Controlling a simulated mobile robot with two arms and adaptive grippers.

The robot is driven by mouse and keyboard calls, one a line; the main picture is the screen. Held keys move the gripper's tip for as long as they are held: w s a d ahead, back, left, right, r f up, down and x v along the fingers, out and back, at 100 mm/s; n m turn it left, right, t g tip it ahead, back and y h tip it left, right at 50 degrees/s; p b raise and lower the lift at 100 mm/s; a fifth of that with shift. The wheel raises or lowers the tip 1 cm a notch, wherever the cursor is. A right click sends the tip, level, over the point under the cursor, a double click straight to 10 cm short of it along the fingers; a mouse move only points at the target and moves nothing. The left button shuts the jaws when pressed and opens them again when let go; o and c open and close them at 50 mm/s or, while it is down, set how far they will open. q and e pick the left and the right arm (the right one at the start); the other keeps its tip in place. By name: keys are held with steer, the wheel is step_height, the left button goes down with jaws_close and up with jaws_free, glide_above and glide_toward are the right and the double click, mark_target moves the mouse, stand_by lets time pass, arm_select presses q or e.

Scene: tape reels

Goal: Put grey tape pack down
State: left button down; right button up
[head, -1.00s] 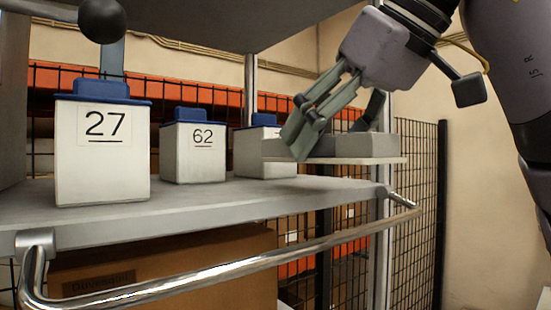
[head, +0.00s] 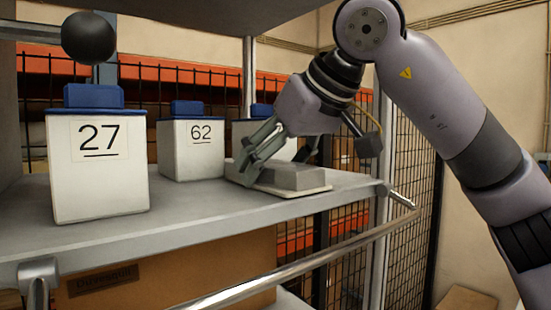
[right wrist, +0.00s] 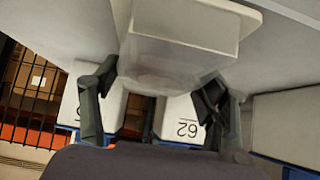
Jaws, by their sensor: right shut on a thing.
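The grey tape pack (head: 292,176) is a flat grey block on a thin pale base, near the right end of the shelf (head: 215,210). It is low and roughly level at the shelf surface; I cannot tell whether it fully rests there. My right gripper (head: 258,160) comes from above right and is shut on the pack. In the right wrist view the pack (right wrist: 180,40) is between the two dark fingers of the right gripper (right wrist: 155,92). The far finger is mostly hidden in the head view. My left gripper is not in view.
White bins with blue lids, marked 27 (head: 98,165) and 62 (head: 193,150), stand left of the pack. A third bin (head: 243,132) is close behind the gripper. A metal rail (head: 300,262) runs along the shelf's front. Bare shelf lies in front of bin 62.

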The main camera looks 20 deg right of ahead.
steer(key=shift+s, duration=0.1)
steer(key=o, duration=1.3)
steer(key=shift+f, duration=0.1)
steer(key=shift+a, duration=0.1)
steer(key=shift+r, duration=0.25)
steer(key=b+v, duration=0.1)
steer(key=v, duration=1)
steer(key=shift+s+d+r+b, duration=0.2)
steer(key=shift+s+r+b, duration=0.05)
steer(key=shift+s+b, duration=0.1)
